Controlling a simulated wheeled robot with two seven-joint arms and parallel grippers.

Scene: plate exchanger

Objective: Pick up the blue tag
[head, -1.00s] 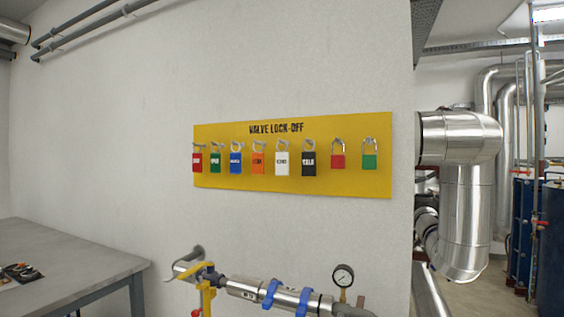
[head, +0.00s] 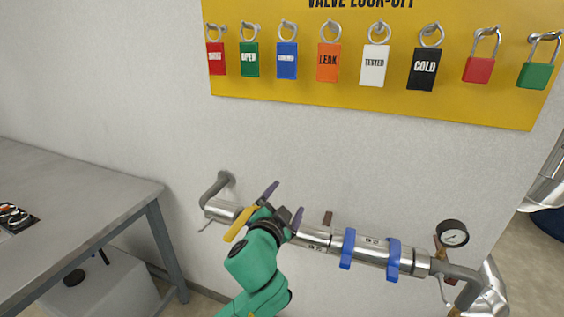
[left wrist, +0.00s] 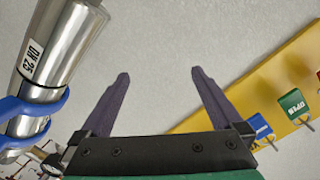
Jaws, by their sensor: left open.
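The blue tag (head: 287,61) hangs by a metal ring from a hook on the yellow board (head: 380,98), between the green tag (head: 249,60) and the orange tag (head: 328,63). My left gripper (head: 284,200) is open and empty in front of the pipe, well below the blue tag. In the left wrist view its two dark fingers (left wrist: 160,95) stand apart with bare wall between them. There the blue tag (left wrist: 260,126) shows to the right, beyond the right finger, partly cut off by the gripper body. My right gripper is not in view.
A red tag (head: 216,58), a white tag (head: 374,66), a black tag (head: 422,69) and two padlocks (head: 479,69) hang on the same board. A metal pipe (head: 318,236) with blue clamps and a gauge (head: 453,234) runs below. A grey table (head: 90,205) stands left.

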